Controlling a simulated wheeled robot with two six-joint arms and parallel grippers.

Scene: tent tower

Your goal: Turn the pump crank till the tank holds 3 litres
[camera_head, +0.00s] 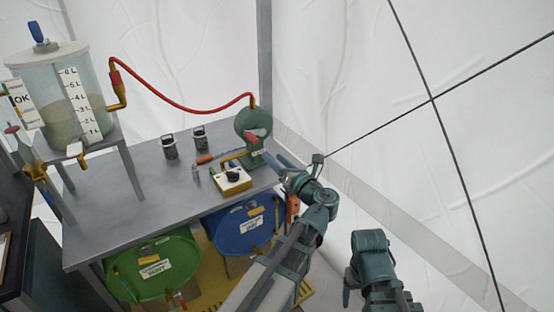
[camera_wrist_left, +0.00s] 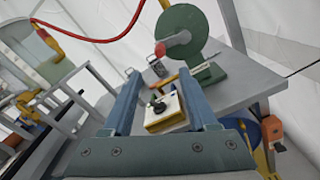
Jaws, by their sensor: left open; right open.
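The clear tank (camera_head: 65,95) with a litre scale stands on a grey frame at the left and holds murky greenish liquid; I cannot read its exact level. A red hose joins it to the green pump (camera_head: 252,122) at the bench's far end. The pump's round body (camera_wrist_left: 190,38) also shows in the left wrist view, with a red crank grip (camera_wrist_left: 161,48) on its face. My left gripper (camera_head: 264,158) is open and empty close to the pump; its fingers (camera_wrist_left: 158,76) are apart from the crank grip. My right gripper (camera_head: 348,288) is open, low at the right; its fingertips are barely visible.
A white control box (camera_head: 231,181) with a black knob sits on the grey bench (camera_head: 130,205) before the pump. Two dark canisters (camera_head: 170,147) stand behind it. A green drum (camera_head: 150,270) and a blue drum (camera_head: 243,232) lie below. White tent wall fills the right.

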